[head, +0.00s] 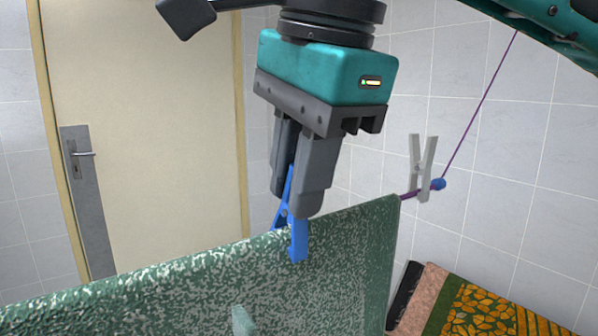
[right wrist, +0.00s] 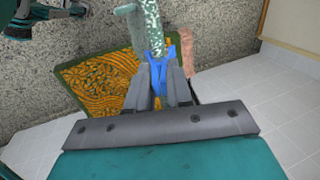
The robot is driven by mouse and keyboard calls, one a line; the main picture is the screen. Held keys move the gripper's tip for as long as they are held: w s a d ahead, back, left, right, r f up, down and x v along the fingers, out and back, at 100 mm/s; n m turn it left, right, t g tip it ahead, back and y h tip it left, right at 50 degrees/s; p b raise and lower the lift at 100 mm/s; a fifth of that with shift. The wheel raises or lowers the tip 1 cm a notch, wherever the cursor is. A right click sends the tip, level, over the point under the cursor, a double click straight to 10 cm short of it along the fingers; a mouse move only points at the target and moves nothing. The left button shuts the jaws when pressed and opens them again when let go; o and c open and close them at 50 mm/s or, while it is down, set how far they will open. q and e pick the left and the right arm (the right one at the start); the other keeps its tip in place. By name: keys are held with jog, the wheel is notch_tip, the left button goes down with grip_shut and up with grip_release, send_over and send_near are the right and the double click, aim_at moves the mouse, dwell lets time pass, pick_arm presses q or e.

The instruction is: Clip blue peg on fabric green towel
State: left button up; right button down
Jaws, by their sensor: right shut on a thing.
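The green towel (head: 345,245) hangs over a purple line, its top edge running across the lower part of the head view. My right gripper (head: 292,205) points down just above that edge and is shut on the blue peg (head: 298,246). One peg leg lies in front of the towel and the other goes behind its top edge, so the peg straddles the edge. In the right wrist view the blue peg (right wrist: 178,88) sits between the fingers, with the towel (right wrist: 152,32) running into it. Whether its jaws press on the fabric cannot be told. My left gripper is not seen.
A pale grey peg (head: 421,170) sits on the purple line (head: 482,97) right of the towel, beside a blue bead (head: 438,184). A patterned orange and green cloth (head: 490,312) lies low at the right. A pale green piece (head: 242,320) shows low before the towel. A door (head: 145,120) stands behind.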

jog(key=shift+c, duration=2.4)
grip_release()
notch_tip(320, 180, up, 3)
jog(key=p, duration=0.3)
jog(key=shift+r, duration=2.5)
